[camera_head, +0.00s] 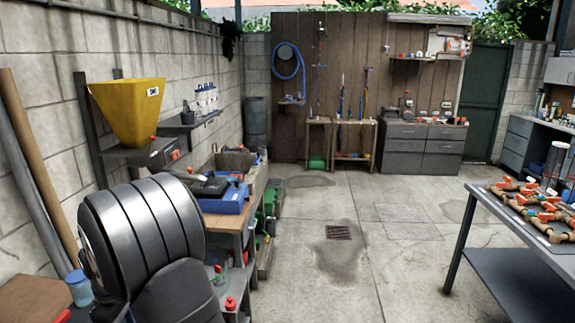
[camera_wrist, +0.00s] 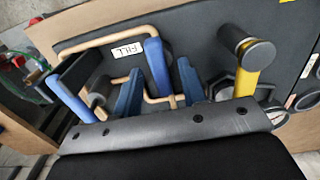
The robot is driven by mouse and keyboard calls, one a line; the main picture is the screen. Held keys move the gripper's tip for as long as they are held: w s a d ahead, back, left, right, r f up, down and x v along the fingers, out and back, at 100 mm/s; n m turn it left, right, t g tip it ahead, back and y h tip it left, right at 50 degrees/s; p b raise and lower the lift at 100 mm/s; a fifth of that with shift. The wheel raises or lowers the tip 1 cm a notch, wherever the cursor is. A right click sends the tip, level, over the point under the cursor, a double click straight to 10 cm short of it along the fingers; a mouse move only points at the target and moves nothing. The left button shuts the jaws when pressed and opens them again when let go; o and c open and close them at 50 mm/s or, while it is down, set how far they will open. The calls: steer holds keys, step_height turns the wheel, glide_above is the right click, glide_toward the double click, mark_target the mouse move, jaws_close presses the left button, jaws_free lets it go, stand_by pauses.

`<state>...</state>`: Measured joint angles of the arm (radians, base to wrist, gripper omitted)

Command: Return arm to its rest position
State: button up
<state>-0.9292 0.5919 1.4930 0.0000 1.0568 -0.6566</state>
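Dark ribbed links of my arm (camera_head: 150,245) fill the lower left of the head view, beside the workbench along the left wall. My gripper does not show in the head view. In the wrist view, a grey bar with dark bolts (camera_wrist: 165,130) crosses the bottom in front of a black area. I cannot make out with certainty which parts are my fingertips or whether they hold anything. Beyond the bar, a dark board (camera_wrist: 200,40) carries a FILL label (camera_wrist: 127,49), tan outlines, blue handle-like parts (camera_wrist: 158,66) and a yellow part with a black end (camera_wrist: 245,65).
A yellow funnel (camera_head: 130,105) sits on a wall shelf at left. A blue tray (camera_head: 225,200) lies on the left workbench. At right, a table (camera_head: 480,200) holds pipes with orange valves (camera_head: 535,205). The concrete floor (camera_head: 350,220) between them is clear around a drain.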

stand_by(0.4)
step_height(320, 180, up, 18)
step_height(320, 180, down, 18)
steer(key=shift+r, duration=0.1)
steer(key=shift+f, duration=0.25)
steer(key=m, duration=0.9)
steer(key=shift+r, duration=0.1)
step_height(320, 180, up, 9)
stand_by(0.4)
